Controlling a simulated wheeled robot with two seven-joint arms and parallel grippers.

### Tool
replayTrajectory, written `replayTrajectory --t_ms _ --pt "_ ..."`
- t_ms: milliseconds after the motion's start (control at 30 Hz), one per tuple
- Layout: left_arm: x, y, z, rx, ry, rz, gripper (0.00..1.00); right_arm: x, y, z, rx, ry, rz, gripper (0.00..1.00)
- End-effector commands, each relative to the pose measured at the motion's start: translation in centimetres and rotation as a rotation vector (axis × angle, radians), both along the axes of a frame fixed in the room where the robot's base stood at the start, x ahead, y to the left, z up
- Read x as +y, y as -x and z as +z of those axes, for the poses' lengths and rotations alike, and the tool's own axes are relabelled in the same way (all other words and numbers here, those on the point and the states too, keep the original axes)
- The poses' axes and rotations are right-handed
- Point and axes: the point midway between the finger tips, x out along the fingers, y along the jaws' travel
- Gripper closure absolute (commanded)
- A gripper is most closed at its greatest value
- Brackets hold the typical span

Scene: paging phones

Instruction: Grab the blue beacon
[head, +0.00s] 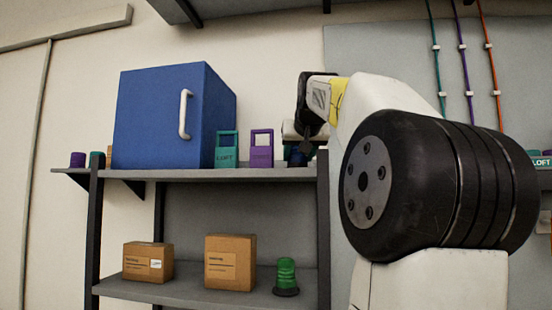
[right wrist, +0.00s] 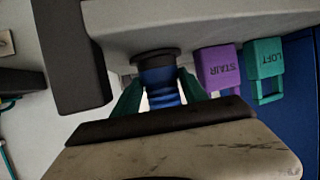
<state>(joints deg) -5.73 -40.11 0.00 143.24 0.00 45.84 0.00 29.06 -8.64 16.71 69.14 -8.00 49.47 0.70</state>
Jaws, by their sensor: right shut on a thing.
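The blue beacon (right wrist: 160,84) has a black base that touches the shelf surface in the right wrist view, which looks upside down. My right gripper (right wrist: 161,93) has its two dark green fingers on either side of the beacon's blue ribbed body and is shut on it. In the head view the beacon (head: 296,159) shows only as a small dark blue patch at the right end of the upper shelf, mostly hidden by my right gripper (head: 303,148). My left gripper is not in view.
A purple STAIR tag (head: 261,148) and a teal LOFT tag (head: 226,150) stand left of the beacon, beside a blue cabinet (head: 160,118). The lower shelf (head: 200,290) holds two cardboard boxes (head: 230,262) and a green beacon (head: 286,274). A dark shelf post (head: 323,220) stands at the right.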

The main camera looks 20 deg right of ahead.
Motion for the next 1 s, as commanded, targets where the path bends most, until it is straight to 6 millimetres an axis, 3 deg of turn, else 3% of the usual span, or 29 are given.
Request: replayTrajectory --t_ms 267,700,1000 --pt "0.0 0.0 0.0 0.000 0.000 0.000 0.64 0.1 -0.1 1.8 -0.005 0.003 0.003 1.00" --pt "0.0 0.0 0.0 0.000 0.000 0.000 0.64 0.2 -0.2 8.4 -0.008 0.004 0.008 1.00" --pt "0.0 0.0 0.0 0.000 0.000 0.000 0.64 0.1 -0.2 9.9 -0.007 0.007 0.006 1.00"
